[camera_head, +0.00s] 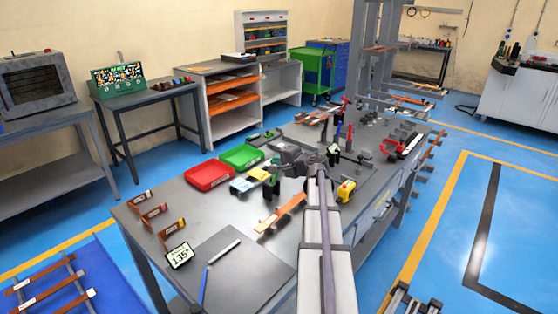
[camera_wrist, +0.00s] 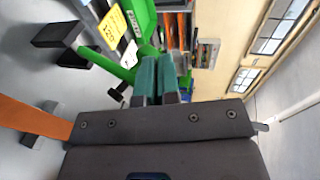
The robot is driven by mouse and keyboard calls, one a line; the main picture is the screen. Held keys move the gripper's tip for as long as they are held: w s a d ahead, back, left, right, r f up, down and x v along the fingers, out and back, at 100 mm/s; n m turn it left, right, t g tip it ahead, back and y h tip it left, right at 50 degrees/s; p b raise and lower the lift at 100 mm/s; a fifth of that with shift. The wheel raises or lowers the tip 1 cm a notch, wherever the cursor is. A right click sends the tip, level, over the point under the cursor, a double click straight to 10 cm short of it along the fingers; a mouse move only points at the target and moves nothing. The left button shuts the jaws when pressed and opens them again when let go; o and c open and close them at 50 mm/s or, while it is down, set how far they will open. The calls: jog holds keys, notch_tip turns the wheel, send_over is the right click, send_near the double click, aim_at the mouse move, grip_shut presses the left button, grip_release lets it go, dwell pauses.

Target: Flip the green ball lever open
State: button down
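My gripper (camera_wrist: 160,68) shows in the wrist view as two teal fingers side by side with no clear gap; nothing is seen held between them. A green tool with black end blocks (camera_wrist: 127,68) lies just beyond and left of the fingers, its green arm running diagonally. Whether the fingers touch it is unclear. In the head view, a small green and black tool (camera_head: 272,184) stands on the grey workbench (camera_head: 225,210), below my wrist. I cannot make out a separate ball on a lever; my arm and wrist hide part of this area.
A red tray (camera_head: 209,175) and a green tray (camera_head: 242,156) lie left of my wrist. A copper bar (camera_head: 281,213) lies in front, also at the wrist view's left (camera_wrist: 32,119). A yellow tool (camera_head: 346,190) stands right of my arm. A display (camera_head: 179,255) stands near the front edge.

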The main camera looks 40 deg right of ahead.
jog(key=shift+r, duration=0.1)
dwell(0.3)
jog(key=r+p+v, duration=0.1)
jog(key=p+v, duration=0.4)
jog(key=v, duration=0.9)
jog(key=shift+w+r, duration=0.2)
jog(key=shift+w, duration=0.05)
jog(key=s+a+f+n+g+y, duration=0.15)
jog(key=a+f+n+g, duration=0.3)
jog(key=a, duration=0.45)
jog(key=s+a+f+n+g+y, duration=0.1)
jog(key=a+f+n+g+y, duration=0.1)
jog(key=a+f+n+g, duration=0.45)
jog(key=a+f+n+g+h, duration=0.1)
jog(key=a+n+g+h, duration=0.2)
jog(key=a, duration=2.5)
jog(key=n+g, duration=0.1)
jog(key=n, duration=0.2)
jog(key=shift+s+a+f+n, duration=0.2)
jog(key=shift+s+f+n, duration=0.1)
jog(key=shift+s+f, duration=0.1)
